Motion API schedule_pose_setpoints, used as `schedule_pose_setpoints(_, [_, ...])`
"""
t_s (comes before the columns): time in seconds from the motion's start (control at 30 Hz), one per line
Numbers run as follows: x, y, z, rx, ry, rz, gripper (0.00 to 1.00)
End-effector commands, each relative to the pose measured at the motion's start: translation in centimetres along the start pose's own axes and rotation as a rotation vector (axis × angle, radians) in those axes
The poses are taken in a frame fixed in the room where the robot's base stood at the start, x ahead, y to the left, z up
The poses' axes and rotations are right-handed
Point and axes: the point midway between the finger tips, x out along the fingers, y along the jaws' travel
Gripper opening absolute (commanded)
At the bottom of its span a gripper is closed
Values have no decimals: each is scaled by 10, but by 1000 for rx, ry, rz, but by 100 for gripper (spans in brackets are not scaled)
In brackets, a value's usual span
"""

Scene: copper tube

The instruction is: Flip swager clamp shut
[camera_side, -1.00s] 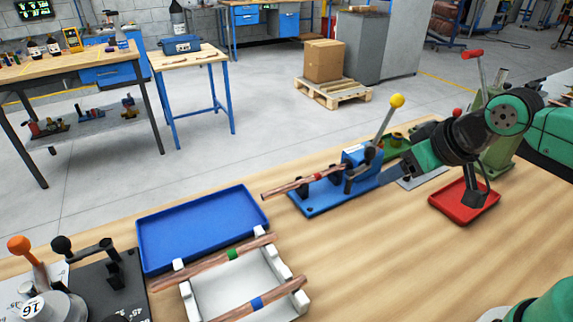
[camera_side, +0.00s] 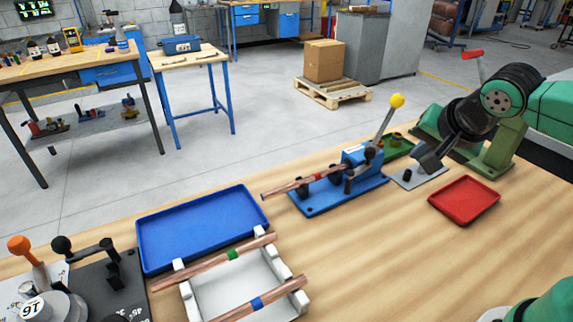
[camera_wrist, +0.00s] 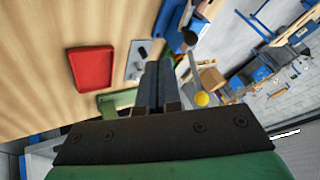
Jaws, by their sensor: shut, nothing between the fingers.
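The blue swager (camera_side: 340,190) stands mid-bench in the side view, its yellow-knobbed lever (camera_side: 390,115) tilted up to the right. A copper tube (camera_side: 300,187) with a red band lies in it, sticking out to the left. The clamp's dark handle parts (camera_side: 350,182) are beside the tube; I cannot tell whether the clamp is shut. My gripper (camera_side: 422,165) is right of the swager, apart from it, near a grey plate with a black post (camera_side: 405,176). In the wrist view my gripper (camera_wrist: 160,78) has its fingers together and empty; the yellow knob (camera_wrist: 202,99) shows at right.
A red tray (camera_side: 464,200) lies right of the swager, and a green stand (camera_side: 500,150) is behind it. A blue tray (camera_side: 200,225) and a white rack (camera_side: 235,285) with two copper tubes are at left. Bench in front of the swager is clear.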

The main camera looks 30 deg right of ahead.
Motion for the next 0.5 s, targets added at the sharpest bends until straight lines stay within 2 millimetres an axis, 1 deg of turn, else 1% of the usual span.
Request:
schedule_pose_setpoints(0.1, [-2,1,-5,126,28,16,0])
schedule_pose_setpoints(0.2, [-2,2,-8,184,42,23,0])
schedule_pose_setpoints(0.5, [-3,2,-9,208,47,24,0])
